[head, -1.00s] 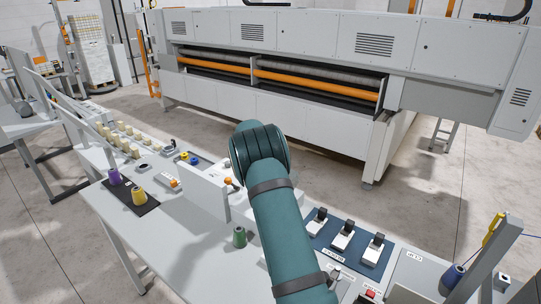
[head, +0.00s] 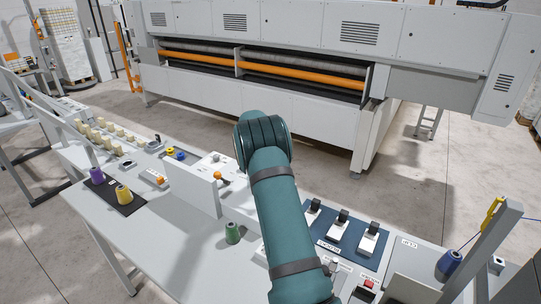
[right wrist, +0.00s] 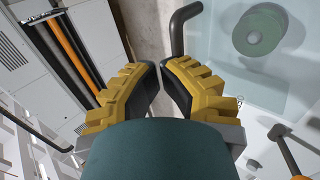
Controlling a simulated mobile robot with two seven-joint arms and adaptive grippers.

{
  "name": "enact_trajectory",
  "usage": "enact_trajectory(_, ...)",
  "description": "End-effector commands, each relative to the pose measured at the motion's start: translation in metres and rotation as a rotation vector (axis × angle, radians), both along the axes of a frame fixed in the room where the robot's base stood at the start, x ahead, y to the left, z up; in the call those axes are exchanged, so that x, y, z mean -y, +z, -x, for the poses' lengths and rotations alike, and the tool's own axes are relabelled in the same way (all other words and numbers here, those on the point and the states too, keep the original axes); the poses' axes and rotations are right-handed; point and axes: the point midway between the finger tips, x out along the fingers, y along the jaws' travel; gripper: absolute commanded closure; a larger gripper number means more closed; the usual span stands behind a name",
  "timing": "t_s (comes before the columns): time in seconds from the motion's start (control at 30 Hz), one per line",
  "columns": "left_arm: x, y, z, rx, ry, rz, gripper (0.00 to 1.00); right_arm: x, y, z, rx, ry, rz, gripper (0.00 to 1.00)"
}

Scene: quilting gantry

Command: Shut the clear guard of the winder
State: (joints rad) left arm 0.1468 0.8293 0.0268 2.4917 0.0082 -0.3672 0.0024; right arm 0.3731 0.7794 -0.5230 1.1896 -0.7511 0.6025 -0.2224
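In the right wrist view, a clear, pale-tinted panel, seemingly the winder's guard (right wrist: 222,80), is at the upper right, with a green disc (right wrist: 262,32) seen through it. A dark bent bar handle (right wrist: 178,32) is at its left edge, just beyond my right gripper (right wrist: 159,66). The yellow fingers have a narrow gap between them and nothing visible in it. I cannot tell whether the right finger touches the handle. In the head view my teal arm hides its own gripper and most of the winder area. My left gripper is not in view.
In the head view, a white upright panel (head: 190,188) stands left of my arm. Green (head: 232,233) and yellow (head: 124,194) spools stand on the bench. A blue switch tray (head: 322,236) lies right of the arm. The large quilting machine (head: 280,118) is behind.

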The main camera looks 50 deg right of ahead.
Motion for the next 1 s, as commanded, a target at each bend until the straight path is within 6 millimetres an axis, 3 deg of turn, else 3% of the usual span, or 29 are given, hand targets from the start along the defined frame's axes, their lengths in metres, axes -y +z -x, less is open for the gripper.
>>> enact_trajectory(0.47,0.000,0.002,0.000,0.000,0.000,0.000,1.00,0.001,0.000,0.003,-0.007,-0.005,-0.001,1.00)
enact_trajectory(0.73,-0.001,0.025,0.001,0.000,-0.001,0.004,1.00,-0.007,0.047,0.000,0.001,-0.002,0.002,1.00)
enact_trajectory(1.0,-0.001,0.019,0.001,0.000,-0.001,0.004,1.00,-0.018,0.101,0.000,0.004,0.000,0.003,1.00)
